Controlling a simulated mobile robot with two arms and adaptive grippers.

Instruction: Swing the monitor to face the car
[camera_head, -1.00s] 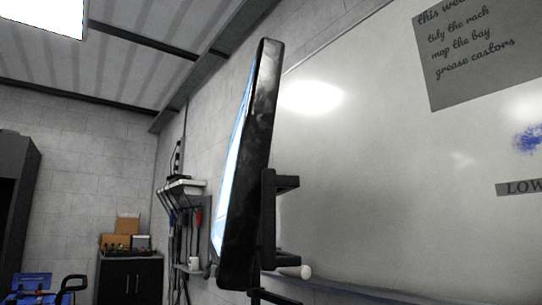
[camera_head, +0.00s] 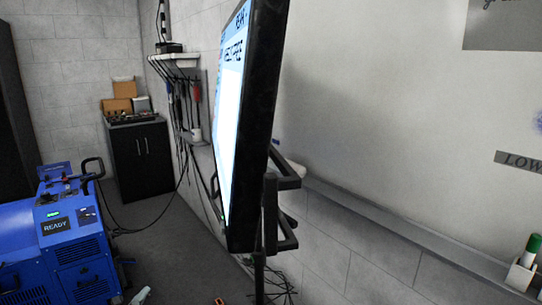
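The monitor (camera_head: 232,120) stands in the middle of the head view, seen nearly edge-on. Its lit screen faces left and its dark casing (camera_head: 264,100) is toward me. A black bracket with bar-like handles (camera_head: 284,182) sits behind it on a thin upright post (camera_head: 259,275). The top of the monitor is cut off by the frame. No car shows in this view. Neither of my grippers is in view.
A blue machine (camera_head: 60,240) with a READY display stands at lower left. A black cabinet (camera_head: 142,160) with boxes is at the back. A whiteboard (camera_head: 380,100) covers the right wall, with a marker holder (camera_head: 521,275) at lower right. Cables lie on the floor around the post.

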